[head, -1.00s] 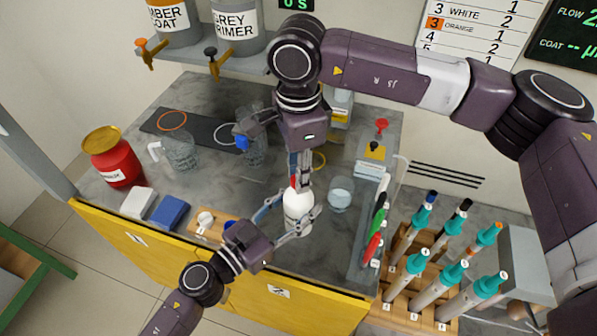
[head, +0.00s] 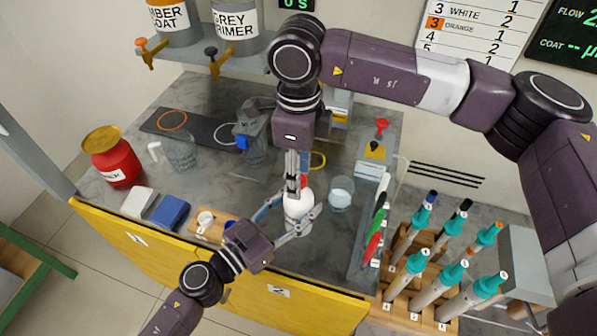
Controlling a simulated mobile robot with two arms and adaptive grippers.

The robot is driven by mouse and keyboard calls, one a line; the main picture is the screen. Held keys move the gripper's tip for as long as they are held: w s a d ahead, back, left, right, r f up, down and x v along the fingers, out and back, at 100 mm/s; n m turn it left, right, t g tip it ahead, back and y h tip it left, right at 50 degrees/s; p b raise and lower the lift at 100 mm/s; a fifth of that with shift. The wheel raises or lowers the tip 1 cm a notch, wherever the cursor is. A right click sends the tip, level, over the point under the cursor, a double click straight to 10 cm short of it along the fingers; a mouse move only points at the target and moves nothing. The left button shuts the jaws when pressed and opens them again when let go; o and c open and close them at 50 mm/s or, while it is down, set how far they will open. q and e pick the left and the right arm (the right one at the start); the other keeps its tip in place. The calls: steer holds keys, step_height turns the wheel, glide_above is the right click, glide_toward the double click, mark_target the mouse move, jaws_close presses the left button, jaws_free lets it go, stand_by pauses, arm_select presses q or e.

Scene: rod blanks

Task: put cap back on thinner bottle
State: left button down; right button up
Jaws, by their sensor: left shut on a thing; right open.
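The white thinner bottle (head: 298,207) stands near the front of the grey bench top. My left gripper (head: 290,216) comes in from the lower left and is shut around its body. A red cap (head: 304,181) shows at the bottle's top, partly hidden by the fingers of my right gripper (head: 297,186). My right gripper points down from above, open, with its fingertips beside the cap. Whether the cap sits fully on the neck cannot be told.
A glass beaker with liquid (head: 341,195) stands just right of the bottle. Glass jugs (head: 182,153) stand behind to the left, with a red can (head: 112,158), a blue block (head: 170,211) and a white block (head: 138,201) farther left. A rack of teal-topped tubes (head: 400,300) is at right.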

step_height(320, 180, up, 12)
stand_by(0.5)
arm_select(q)
steer(key=c, duration=1)
jaws_free()
steer(key=shift+o, duration=0.2)
steer(key=v, duration=1.2)
steer(key=shift+r, duration=0.1)
